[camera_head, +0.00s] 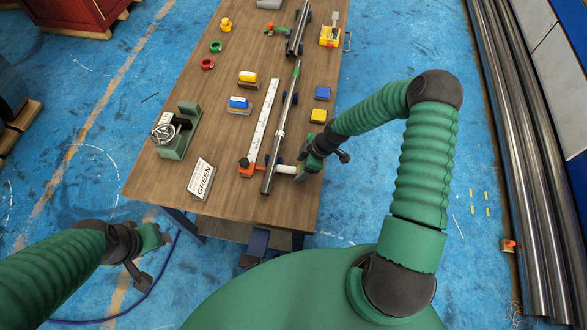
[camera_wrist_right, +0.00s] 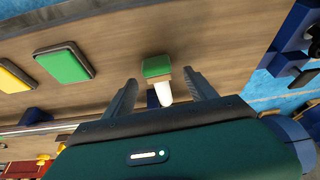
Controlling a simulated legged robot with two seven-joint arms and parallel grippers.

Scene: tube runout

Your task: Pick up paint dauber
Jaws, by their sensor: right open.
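The paint dauber has a white handle (camera_head: 287,169) and a green block-shaped head (camera_wrist_right: 156,67). It is near the front right of the wooden table. In the right wrist view its white handle (camera_wrist_right: 163,93) lies between the two fingers of my right gripper (camera_wrist_right: 162,88), with gaps on both sides. The green head sits at or just past the fingertips. In the head view my right gripper (camera_head: 304,168) is low over the table by the dauber and hides part of it. My left gripper (camera_head: 150,245) is off the table's left side; its jaw opening is unclear.
A green pad (camera_wrist_right: 62,62) and a yellow pad (camera_head: 318,115) lie beside the dauber, with a blue pad (camera_head: 322,93) farther back. A long metal tube (camera_head: 272,160) and a ruler (camera_head: 262,125) run alongside. A GREEN sign (camera_head: 201,179) stands at front left.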

